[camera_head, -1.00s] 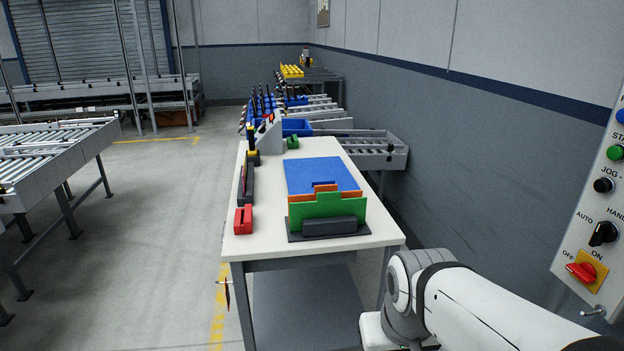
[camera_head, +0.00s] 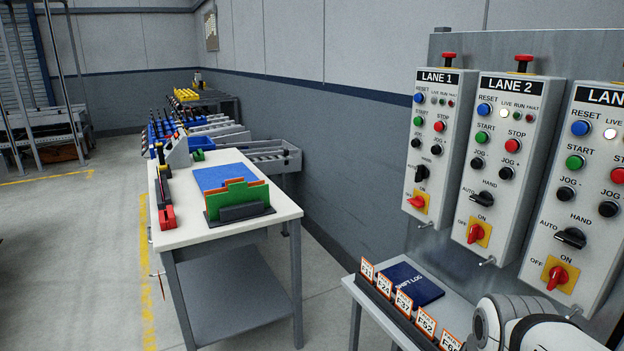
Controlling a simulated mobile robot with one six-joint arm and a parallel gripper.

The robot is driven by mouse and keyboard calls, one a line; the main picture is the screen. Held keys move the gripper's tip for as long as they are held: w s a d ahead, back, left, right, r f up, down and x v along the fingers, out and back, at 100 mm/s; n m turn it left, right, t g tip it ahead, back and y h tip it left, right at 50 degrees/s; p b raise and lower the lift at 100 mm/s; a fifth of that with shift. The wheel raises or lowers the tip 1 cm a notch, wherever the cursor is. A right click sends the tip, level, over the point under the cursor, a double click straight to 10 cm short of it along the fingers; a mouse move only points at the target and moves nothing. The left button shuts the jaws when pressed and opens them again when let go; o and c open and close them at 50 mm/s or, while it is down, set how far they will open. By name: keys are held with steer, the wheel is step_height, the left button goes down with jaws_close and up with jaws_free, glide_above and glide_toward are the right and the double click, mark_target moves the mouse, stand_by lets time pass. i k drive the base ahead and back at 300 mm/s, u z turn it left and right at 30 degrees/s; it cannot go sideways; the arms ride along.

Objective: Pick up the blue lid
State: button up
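I cannot make out anything that is clearly a blue lid. A flat blue panel (camera_head: 224,177) stands behind orange and green panels in a dark holder (camera_head: 240,212) on the white table (camera_head: 200,233); it looks more like a folder or sheet. Blue bins (camera_head: 165,132) show farther back by the rollers, too small to tell whether any has a lid. Part of my white arm is at the bottom right. My gripper is out of view.
Control boxes (camera_head: 433,144) with buttons and red knobs hang at the right. Below them, a small table carries a dark blue shift log (camera_head: 411,283) and a row of orange-edged tags (camera_head: 404,303). A red tool (camera_head: 167,217) lies on the white table. Floor at the left is clear.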

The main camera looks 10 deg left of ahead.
mark_target(213, 177)
steer(key=u, duration=0.45)
steer(key=i, duration=1.2)
steer(key=u, duration=0.55)
steer(key=i, duration=1.3)
steer(key=u, duration=0.15)
